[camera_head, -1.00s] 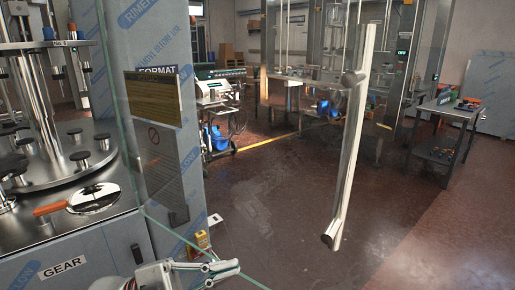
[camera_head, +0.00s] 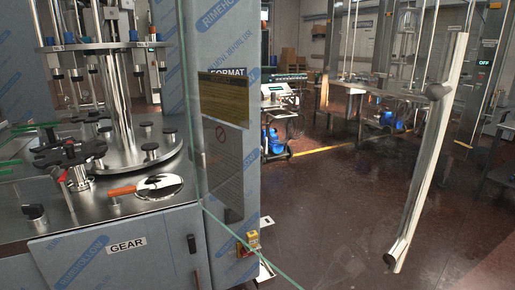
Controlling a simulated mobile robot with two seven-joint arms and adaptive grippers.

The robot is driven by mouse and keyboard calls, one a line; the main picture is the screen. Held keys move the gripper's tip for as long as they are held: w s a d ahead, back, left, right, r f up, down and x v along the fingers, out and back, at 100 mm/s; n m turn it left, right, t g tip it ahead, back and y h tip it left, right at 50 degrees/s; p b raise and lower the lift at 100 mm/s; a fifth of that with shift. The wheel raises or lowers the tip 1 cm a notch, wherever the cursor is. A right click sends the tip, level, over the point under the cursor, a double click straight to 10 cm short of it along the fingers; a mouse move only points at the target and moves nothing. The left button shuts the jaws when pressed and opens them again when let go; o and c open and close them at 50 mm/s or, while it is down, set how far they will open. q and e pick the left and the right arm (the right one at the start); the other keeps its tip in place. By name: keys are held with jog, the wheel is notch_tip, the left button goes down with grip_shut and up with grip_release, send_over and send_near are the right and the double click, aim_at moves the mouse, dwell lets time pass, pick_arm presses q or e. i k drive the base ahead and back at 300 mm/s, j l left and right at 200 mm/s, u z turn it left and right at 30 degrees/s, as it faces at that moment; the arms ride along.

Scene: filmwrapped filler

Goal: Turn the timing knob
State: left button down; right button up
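No knob labelled as timing can be made out. Black knobs (camera_head: 150,152) stand on the round steel plate of the filling machine (camera_head: 120,225) at the left. A black star-shaped handwheel (camera_head: 72,155) sits on its deck. A small red and yellow rotary switch (camera_head: 248,243) is low on the machine's side. A black handle (camera_head: 191,243) is on the front panel beside the GEAR label (camera_head: 126,244). Neither of my grippers shows in the head view.
A clear glass panel edge (camera_head: 245,250) runs down to the floor side of the machine. A long steel door handle (camera_head: 428,150) hangs in the right foreground. Open brown floor (camera_head: 330,215) lies between. Carts and a blue container (camera_head: 271,142) stand behind.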

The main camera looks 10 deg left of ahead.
aim_at(33, 210)
jog(key=u, duration=1.95)
jog(key=k+l+z, duration=0.15)
jog(key=k+l, duration=0.15)
